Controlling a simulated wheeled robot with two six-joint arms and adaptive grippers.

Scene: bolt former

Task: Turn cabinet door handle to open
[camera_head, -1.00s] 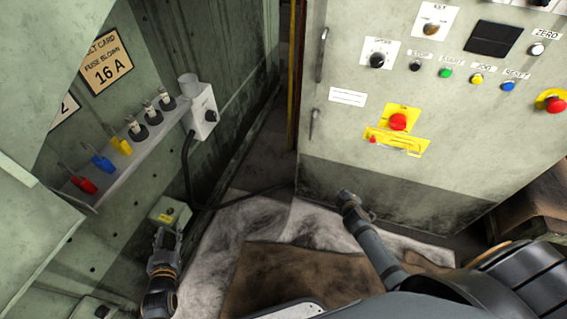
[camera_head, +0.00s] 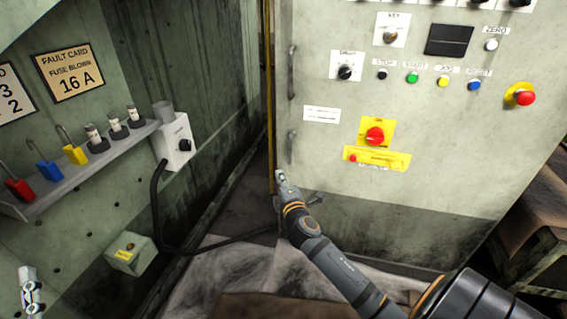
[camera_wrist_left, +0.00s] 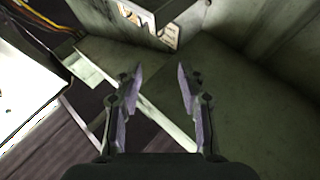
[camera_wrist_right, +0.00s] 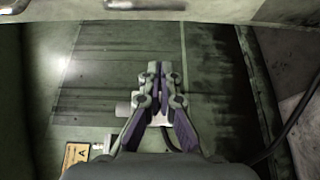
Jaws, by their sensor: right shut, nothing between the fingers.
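The cabinet door (camera_head: 340,180) is a pale green-grey panel, and it looks shut. It has two upright bar handles along its left edge, an upper handle (camera_head: 292,70) and a lower handle (camera_head: 291,147). My right gripper (camera_head: 281,178) is just below the lower handle, apart from it in the picture; the depth between them is hard to tell. In the right wrist view my right gripper (camera_wrist_right: 154,70) has its fingers together and empty, and a metal handle bar (camera_wrist_right: 145,5) shows at the top edge. My left gripper (camera_wrist_left: 160,70) is open and empty, and its arm shows at the lower left of the head view.
The door carries a red emergency knob (camera_head: 375,136) on a yellow plate, a dark rotary switch (camera_head: 345,72) and coloured buttons. On the left wall are a shelf (camera_head: 85,168) with padlocks and fuses, a white switch box (camera_head: 173,142) and a black cable (camera_head: 157,200).

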